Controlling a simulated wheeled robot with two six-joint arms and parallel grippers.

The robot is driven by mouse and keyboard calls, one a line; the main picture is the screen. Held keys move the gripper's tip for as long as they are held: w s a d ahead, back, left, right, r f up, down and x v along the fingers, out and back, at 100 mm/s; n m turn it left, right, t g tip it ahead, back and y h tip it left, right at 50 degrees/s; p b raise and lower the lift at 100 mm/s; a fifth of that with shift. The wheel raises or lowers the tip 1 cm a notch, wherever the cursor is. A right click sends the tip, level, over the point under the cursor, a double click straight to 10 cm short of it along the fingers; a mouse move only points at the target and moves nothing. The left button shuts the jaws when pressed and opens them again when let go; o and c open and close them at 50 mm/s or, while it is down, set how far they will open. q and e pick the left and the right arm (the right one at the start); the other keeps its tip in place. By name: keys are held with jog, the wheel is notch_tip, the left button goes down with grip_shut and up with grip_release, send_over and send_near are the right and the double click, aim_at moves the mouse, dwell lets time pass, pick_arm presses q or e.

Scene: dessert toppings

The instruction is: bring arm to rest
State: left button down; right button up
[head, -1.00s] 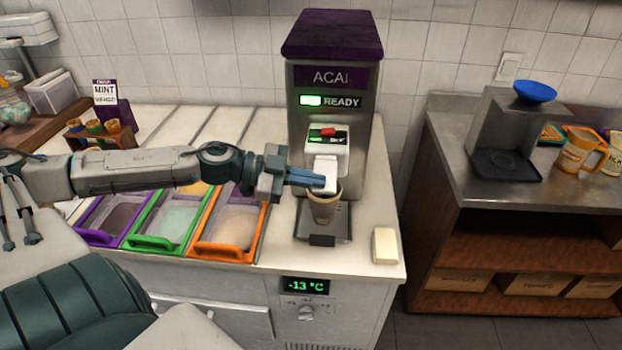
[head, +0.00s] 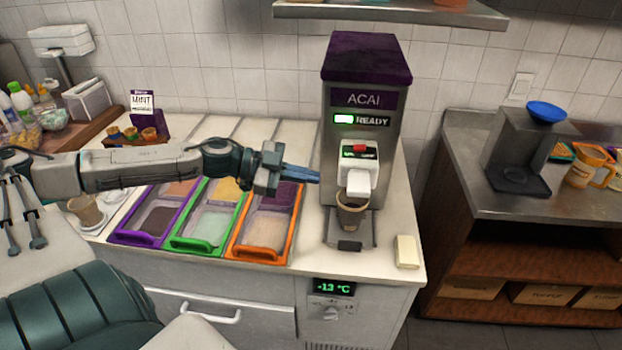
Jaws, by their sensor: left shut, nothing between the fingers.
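My left arm reaches in from the left over the counter. Its gripper (head: 300,174) is shut and empty, with blue fingers pointing right. It is above the orange-framed bin and left of the acai machine (head: 362,100), apart from it. A tan cup (head: 351,219) stands upright under the machine's white spout. My right gripper is not in view.
Toppings bins with purple (head: 128,238), green (head: 190,245) and orange (head: 256,254) frames lie below the arm. Another cup (head: 86,212) stands at the counter's left. A pale block (head: 406,251) lies at the front right. A steel side counter (head: 470,160) stands at right.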

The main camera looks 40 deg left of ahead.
pick_arm(q)
jog(key=shift+s+a+r, duration=0.2)
jog(key=shift+s+a, duration=0.05)
jog(key=shift+a, duration=0.05)
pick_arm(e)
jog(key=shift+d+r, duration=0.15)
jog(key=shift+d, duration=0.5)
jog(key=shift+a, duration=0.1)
